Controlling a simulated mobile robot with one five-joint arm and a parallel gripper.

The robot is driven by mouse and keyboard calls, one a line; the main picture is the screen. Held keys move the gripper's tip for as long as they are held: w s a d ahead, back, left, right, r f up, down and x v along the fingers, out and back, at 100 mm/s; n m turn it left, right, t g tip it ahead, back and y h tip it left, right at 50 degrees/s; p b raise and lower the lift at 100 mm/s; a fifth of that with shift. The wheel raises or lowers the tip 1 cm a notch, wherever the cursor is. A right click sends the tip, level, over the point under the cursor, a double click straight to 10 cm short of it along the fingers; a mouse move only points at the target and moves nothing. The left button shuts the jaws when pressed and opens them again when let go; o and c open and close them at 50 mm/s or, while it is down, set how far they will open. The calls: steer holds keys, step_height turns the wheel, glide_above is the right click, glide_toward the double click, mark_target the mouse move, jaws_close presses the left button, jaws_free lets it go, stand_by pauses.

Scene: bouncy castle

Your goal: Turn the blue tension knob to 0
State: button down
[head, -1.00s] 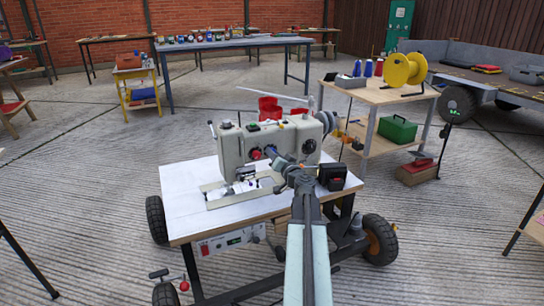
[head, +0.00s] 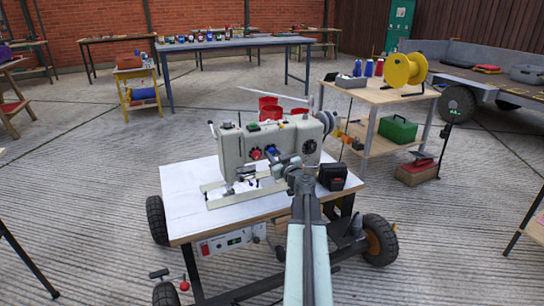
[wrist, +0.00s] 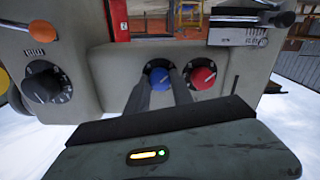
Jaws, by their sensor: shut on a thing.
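The blue tension knob (wrist: 158,78) is on the front of the pale grey sewing machine (head: 245,145). In the wrist view it sits between the two dark fingers of my gripper (wrist: 159,84), which is shut on it. The fingers hide part of its rim, and I cannot read its setting. In the head view the knob (head: 271,149) shows small beside my gripper (head: 277,158). A red knob (wrist: 203,77) sits right beside it in the wrist view, close to one finger.
The machine stands on a wheeled cart (head: 180,207). A black box (head: 332,176) stands near my arm. A side table (head: 385,95) holds a yellow spool (head: 403,70).

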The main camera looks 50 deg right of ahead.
steer(key=shift+w+a+n, duration=0.15)
steer(key=shift+a+n, duration=0.1)
steer(key=shift+n, duration=0.25)
steer(key=c, duration=1.1)
jaws_free()
steer(key=shift+r, duration=0.1)
steer(key=shift+d, duration=0.1)
steer(key=shift+s, duration=0.25)
steer(key=v, duration=0.7)
steer(key=shift+s, duration=0.15)
